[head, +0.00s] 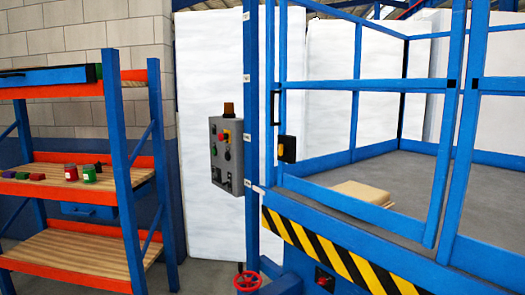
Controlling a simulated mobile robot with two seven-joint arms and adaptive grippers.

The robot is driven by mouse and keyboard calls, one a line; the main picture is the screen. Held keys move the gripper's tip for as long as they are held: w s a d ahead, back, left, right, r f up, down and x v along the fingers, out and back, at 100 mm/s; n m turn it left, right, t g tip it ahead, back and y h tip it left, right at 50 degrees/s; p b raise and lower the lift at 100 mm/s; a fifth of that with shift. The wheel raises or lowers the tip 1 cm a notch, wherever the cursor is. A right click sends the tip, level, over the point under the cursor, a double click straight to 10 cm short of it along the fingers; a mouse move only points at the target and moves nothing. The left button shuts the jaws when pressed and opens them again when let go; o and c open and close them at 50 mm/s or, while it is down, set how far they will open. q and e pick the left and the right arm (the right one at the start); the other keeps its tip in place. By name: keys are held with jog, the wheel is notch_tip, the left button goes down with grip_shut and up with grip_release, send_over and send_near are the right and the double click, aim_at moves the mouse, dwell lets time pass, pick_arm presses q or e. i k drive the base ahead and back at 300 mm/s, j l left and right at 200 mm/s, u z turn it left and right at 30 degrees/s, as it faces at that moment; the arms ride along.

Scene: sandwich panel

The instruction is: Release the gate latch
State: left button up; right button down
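A small black latch (287,149) with an orange-yellow part at its left side sits on the left side of the blue railed gate (318,85). A dark vertical handle (274,107) is on the gate's left post, above the latch. The gate stands at the front of a raised platform with a grey floor (468,195). It looks closed, but I cannot tell whether the latch is engaged. Neither of my grippers is in view.
A grey control box (226,155) with buttons and an amber lamp hangs left of the gate. A blue-orange shelf rack (120,160) stands at left. A yellow-black striped edge (335,255) fronts the platform. A red handwheel (247,282) is below. A cardboard-coloured box (350,195) lies on the platform.

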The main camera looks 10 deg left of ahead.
aim_at(281, 149)
jog(key=i+l+u, duration=0.1)
jog(key=i+u, duration=0.4)
jog(key=i, duration=1.15)
